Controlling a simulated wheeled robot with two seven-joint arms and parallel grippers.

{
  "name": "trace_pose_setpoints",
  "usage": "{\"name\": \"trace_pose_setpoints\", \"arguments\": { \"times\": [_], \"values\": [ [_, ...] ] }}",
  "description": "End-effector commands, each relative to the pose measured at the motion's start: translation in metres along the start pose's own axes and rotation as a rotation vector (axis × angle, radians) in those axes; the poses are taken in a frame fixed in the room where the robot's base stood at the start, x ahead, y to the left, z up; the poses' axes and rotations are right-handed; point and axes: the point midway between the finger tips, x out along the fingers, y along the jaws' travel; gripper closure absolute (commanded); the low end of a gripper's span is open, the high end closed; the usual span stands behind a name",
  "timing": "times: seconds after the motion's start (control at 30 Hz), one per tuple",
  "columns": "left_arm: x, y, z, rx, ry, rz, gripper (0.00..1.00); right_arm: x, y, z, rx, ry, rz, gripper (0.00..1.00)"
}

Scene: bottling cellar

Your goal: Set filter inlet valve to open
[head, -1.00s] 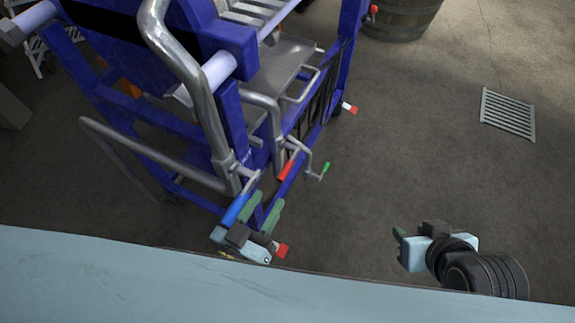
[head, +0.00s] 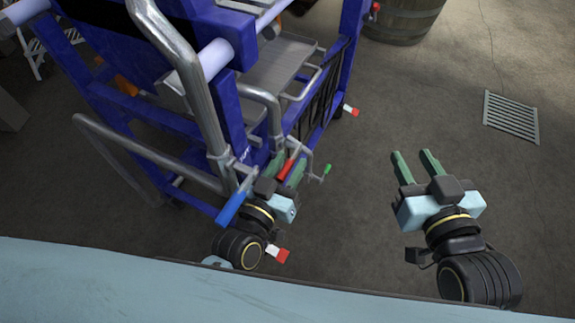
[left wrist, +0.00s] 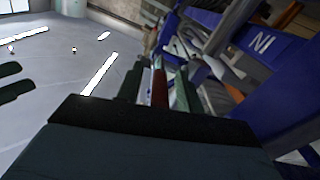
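Several lever valves sit on pipes at the near corner of the blue-framed filter. A red lever (head: 287,168), a blue lever (head: 232,208) and a small green-tipped lever (head: 327,169) show there. I cannot tell which is the inlet valve. My left gripper (head: 286,165) is open, with its green fingers on either side of the red lever. In the left wrist view the red lever (left wrist: 160,86) stands between the fingers, with gaps visible; contact cannot be told. My right gripper (head: 413,154) is open and empty, above bare floor to the right.
The blue frame (head: 236,110) and thick metal pipes (head: 185,60) stand close beside my left gripper. A floor drain (head: 511,117) and a wooden barrel (head: 402,18) are at the upper right. The floor around my right gripper is clear.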

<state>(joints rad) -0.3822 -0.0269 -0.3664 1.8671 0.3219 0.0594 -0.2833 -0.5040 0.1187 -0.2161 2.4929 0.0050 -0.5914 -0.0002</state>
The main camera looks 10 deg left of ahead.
Motion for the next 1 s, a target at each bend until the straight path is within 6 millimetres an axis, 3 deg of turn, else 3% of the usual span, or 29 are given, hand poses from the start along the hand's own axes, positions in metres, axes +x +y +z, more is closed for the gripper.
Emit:
{"name": "trace_pose_setpoints", "arguments": {
  "times": [0.23, 0.5, 0.83, 1.0],
  "values": [
    [0.0, 0.0, 0.0, 0.0, 0.0, 0.0, 0.64, 0.0, 0.0, -0.001, 0.0, 0.003, 0.0, 0.64],
    [0.0, 0.0, 0.0, 0.0, 0.001, -0.001, 1.0, 0.0, 0.0, -0.001, 0.0, 0.002, 0.0, 0.64],
    [0.0, 0.0, -0.001, 0.0, -0.002, -0.001, 1.0, 0.0, 0.0, -0.001, 0.0, -0.006, 0.0, 0.64],
    [0.001, 0.0, -0.004, 0.0, -0.02, -0.005, 1.0, -0.004, 0.007, 0.034, -0.005, -0.19, 0.016, 0.64]
  ]
}}
